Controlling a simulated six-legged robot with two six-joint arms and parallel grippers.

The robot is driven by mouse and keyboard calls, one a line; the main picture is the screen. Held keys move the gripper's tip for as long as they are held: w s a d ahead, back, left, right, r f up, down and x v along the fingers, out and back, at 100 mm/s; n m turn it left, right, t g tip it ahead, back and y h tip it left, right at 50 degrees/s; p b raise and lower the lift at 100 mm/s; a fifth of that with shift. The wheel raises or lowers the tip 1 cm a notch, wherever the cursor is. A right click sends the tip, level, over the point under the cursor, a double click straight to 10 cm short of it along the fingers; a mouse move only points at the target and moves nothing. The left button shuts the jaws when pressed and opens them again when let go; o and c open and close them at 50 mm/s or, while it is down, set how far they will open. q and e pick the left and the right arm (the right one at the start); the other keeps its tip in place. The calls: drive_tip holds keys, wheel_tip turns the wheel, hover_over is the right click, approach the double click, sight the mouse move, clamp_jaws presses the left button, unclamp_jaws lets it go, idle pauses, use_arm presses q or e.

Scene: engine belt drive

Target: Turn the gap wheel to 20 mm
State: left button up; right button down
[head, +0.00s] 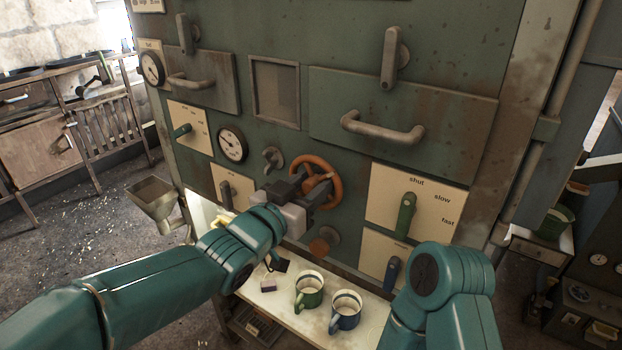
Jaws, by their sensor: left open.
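The gap wheel seems to be the orange handwheel (334,190) on the front of the green machine. My left gripper (318,187) is at the wheel's left side, open, with its fingers over or beside the rim and hub. I cannot tell whether they touch it. The gripper hides part of the wheel. I cannot read any gap scale or millimetre mark near the wheel. My right arm (450,275) stands at the lower right, below the shut/slow/fast panel; its gripper is not in view.
A green lever (405,215) sits on the shut/slow/fast panel right of the wheel. An orange-brown knob (323,243) is just below the wheel. A green mug (308,290) and a blue mug (345,310) stand on the shelf below. A round gauge (232,145) is at upper left.

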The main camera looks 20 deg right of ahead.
use_arm(q)
drive_tip(key=shift+w+d, duration=0.15)
drive_tip(key=shift+d, duration=0.1)
drive_tip(key=c, duration=0.8)
drive_tip(key=shift+o, duration=0.2)
